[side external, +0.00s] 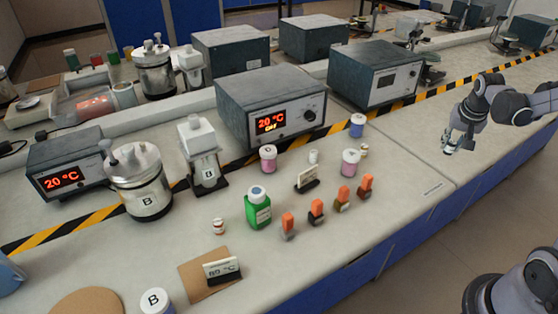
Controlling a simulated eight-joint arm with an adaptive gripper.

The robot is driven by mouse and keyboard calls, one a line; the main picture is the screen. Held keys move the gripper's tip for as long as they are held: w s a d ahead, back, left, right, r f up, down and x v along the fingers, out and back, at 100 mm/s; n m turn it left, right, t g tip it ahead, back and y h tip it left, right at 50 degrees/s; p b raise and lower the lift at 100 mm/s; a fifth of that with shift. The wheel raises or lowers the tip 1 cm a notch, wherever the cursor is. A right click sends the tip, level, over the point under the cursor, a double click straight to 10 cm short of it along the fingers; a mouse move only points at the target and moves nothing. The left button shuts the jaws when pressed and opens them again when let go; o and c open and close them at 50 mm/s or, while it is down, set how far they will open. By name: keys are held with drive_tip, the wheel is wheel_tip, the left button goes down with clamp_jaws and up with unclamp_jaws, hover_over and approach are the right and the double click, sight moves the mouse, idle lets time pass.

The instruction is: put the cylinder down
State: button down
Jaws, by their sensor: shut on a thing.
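My gripper (450,147) is at the right of the side external view, above the right part of the pale bench. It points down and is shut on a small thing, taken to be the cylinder. The fingers mostly hide it, and its shape and colour are too small to make out. It appears held above the bench, though the exact gap cannot be told. No other thing touches the gripper.
Left of my gripper stand a blue-lidded jar (357,127), pink jars (350,162), a green bottle (258,208) and several orange-topped pieces (343,198). A heater box (270,105) stands behind. The bench (418,150) is clear around my gripper.

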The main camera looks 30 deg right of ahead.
drive_tip(key=d+f+n, duration=0.2)
drive_tip(key=d, duration=1.1)
drive_tip(key=shift+t, duration=0.3)
drive_tip(key=shift+w+d+f, duration=0.1)
drive_tip(key=shift+w+f, duration=0.05)
drive_tip(key=shift+f, duration=1.25)
drive_tip(key=shift+w+d+f, duration=0.1)
drive_tip(key=shift+d+f, duration=0.05)
drive_tip(key=shift+f, duration=1.3)
drive_tip(key=shift+w+d+f, duration=0.1)
drive_tip(key=shift+w+f, duration=0.05)
drive_tip(key=shift+f, duration=1.25)
drive_tip(key=shift+f, duration=0.15)
drive_tip(key=c, duration=1.1)
unclamp_jaws()
drive_tip(key=shift+c, duration=0.2)
